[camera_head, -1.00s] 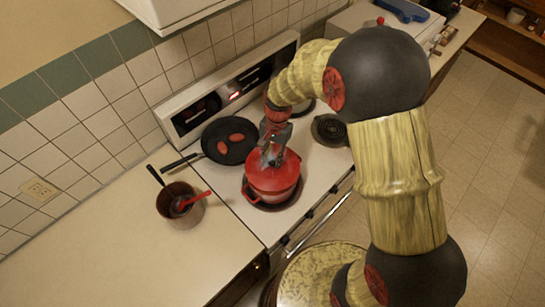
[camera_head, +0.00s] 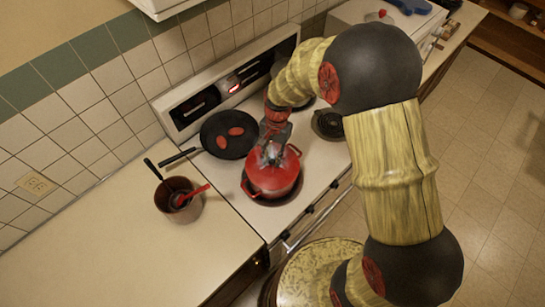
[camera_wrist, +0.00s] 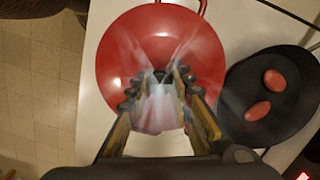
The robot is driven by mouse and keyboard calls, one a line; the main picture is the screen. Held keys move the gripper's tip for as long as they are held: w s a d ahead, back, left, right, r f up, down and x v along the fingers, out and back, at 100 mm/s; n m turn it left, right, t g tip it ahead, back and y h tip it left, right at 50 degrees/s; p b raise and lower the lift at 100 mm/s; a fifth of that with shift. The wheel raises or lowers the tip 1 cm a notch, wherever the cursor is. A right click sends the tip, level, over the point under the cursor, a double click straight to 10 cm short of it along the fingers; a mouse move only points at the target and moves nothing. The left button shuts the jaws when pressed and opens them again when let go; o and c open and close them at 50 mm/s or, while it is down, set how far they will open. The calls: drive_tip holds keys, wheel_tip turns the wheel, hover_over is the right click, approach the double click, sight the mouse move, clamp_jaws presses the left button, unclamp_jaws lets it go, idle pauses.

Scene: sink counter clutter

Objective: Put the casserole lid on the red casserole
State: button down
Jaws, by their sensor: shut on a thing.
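The red casserole (camera_head: 273,186) stands on the front left burner of the stove, with its side handles showing. The red casserole lid (camera_wrist: 124,60) fills the middle of the wrist view as a round disc with pale, hazy streaks. My gripper (camera_wrist: 160,85) is shut on the knob at the lid's centre, which the fingers partly hide. In the head view my gripper (camera_head: 271,152) points down over the casserole, with the lid at its top. I cannot tell whether the lid rests fully on the rim.
A black frying pan (camera_head: 222,147) with two red oval pieces sits behind and to the left. A brown pot (camera_head: 178,210) with utensils stands on the left counter (camera_head: 110,245), which has free room. An empty burner (camera_head: 330,124) is to the right.

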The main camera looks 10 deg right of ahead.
drive_tip(key=shift+s+f, duration=0.1)
drive_tip(key=shift+f, duration=0.1)
drive_tip(key=c, duration=1.5)
unclamp_jaws()
drive_tip(key=shift+f, duration=0.1)
drive_tip(key=r, duration=0.4)
drive_tip(key=w+r, duration=0.1)
drive_tip(key=r, duration=0.3)
drive_tip(key=d+r, duration=0.1)
drive_tip(key=r, duration=0.3)
drive_tip(key=shift+w, duration=0.25)
